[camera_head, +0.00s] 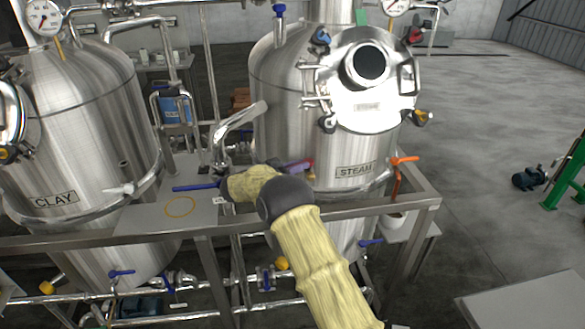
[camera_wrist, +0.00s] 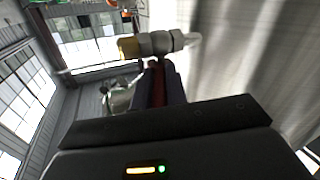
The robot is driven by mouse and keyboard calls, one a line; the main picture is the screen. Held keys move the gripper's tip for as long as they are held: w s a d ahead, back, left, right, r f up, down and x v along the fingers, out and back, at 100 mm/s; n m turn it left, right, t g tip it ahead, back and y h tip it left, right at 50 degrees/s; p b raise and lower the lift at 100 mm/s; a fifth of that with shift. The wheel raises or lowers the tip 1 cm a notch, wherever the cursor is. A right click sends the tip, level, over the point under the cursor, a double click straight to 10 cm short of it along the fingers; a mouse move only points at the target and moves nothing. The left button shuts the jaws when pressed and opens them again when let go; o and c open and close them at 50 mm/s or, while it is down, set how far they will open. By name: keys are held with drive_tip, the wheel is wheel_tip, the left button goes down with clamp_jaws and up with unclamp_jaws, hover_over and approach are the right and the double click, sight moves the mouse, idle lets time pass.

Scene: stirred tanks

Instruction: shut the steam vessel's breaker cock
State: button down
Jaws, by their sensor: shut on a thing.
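The steam vessel (camera_head: 282,112) is a steel tank with a STEAM plate (camera_head: 356,170) and a round front hatch. My gripper (camera_head: 300,167) is low at its front left, largely hidden behind my own arm. In the wrist view its two dark fingers (camera_wrist: 159,85) are closed around a red lever (camera_wrist: 158,82). The lever joins a small cock (camera_wrist: 154,43) with a steel hex body and a brass end, beside the shiny vessel wall (camera_wrist: 235,50). In the wrist picture the lever points toward me, across the cock's body.
An orange lever (camera_head: 404,160) is on the vessel's right. A blue lever (camera_head: 194,187) lies left of my arm. The clay vessel (camera_head: 75,120) stands at left. A steel frame rail (camera_head: 150,235) crosses in front, with pipes below. The floor at right is mostly clear.

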drive_tip(key=shift+r, duration=0.15)
drive_tip(key=c, duration=1.4)
unclamp_jaws()
drive_tip(key=shift+s+a+f, duration=0.2)
drive_tip(key=shift+a, duration=0.25)
drive_tip(key=b+v, duration=0.5)
drive_tip(key=v, duration=1.1)
drive_tip(key=shift+s+a+r, duration=0.1)
drive_tip(key=shift+c, duration=0.3)
